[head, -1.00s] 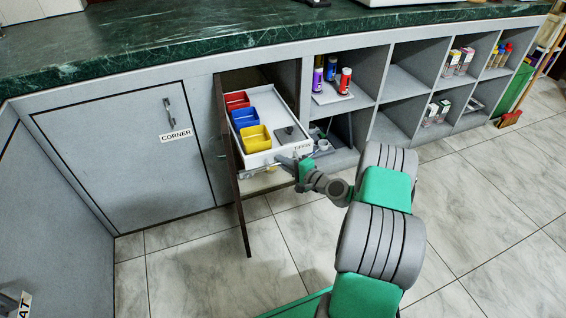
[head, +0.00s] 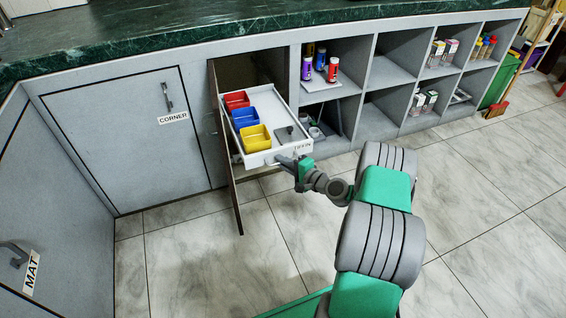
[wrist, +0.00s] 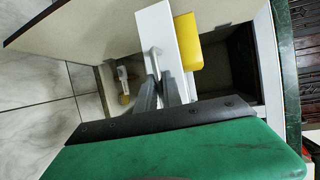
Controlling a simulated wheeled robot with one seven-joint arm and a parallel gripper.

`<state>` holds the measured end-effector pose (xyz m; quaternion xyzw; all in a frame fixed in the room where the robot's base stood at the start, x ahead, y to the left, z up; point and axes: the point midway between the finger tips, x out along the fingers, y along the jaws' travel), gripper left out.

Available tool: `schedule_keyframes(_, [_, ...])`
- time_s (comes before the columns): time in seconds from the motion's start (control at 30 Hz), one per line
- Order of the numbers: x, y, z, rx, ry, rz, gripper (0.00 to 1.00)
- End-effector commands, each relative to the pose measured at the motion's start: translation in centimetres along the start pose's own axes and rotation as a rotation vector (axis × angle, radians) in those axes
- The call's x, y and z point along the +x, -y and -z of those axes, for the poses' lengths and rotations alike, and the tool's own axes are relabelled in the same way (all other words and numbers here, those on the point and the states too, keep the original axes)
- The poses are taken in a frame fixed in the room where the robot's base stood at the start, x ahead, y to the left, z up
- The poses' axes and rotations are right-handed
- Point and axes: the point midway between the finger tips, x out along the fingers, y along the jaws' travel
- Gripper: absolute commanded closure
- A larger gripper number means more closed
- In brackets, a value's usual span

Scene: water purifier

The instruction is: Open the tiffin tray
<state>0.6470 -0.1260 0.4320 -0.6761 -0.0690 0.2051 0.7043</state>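The white tiffin tray (head: 264,101), with "TIFFIN" on its front, sticks well out of the open cabinet in the head view. It holds a red bin (head: 236,100), a blue bin (head: 246,117), a yellow bin (head: 256,139) and a small grey item (head: 290,134). My gripper (head: 287,163) is at the tray's front face. In the wrist view, my gripper's fingers (wrist: 160,84) are close together at the tray's pale handle (wrist: 154,58) and appear shut on it. The exact finger contact is partly hidden.
The cabinet door (head: 229,158) stands open just left of the tray. Open shelves (head: 388,75) with bottles and boxes are to the right. A closed corner door (head: 130,145) is at the left. The tiled floor (head: 220,265) in front is clear.

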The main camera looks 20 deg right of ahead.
Motion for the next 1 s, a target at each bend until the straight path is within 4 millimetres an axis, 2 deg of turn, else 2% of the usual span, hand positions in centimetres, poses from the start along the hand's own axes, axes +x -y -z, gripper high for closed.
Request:
schedule_keyframes(0.37, [-0.5,0.1,0.2,0.001,-0.005,-0.001,0.83])
schedule_keyframes(0.7, [-6.7,0.2,0.1,0.003,-0.004,-0.001,0.83])
schedule_keyframes(0.8, [-7.7,0.1,0.0,0.002,-0.002,0.0,0.83])
schedule_keyframes(1.0, [-7.8,0.0,-0.1,0.0,0.001,0.0,0.83])
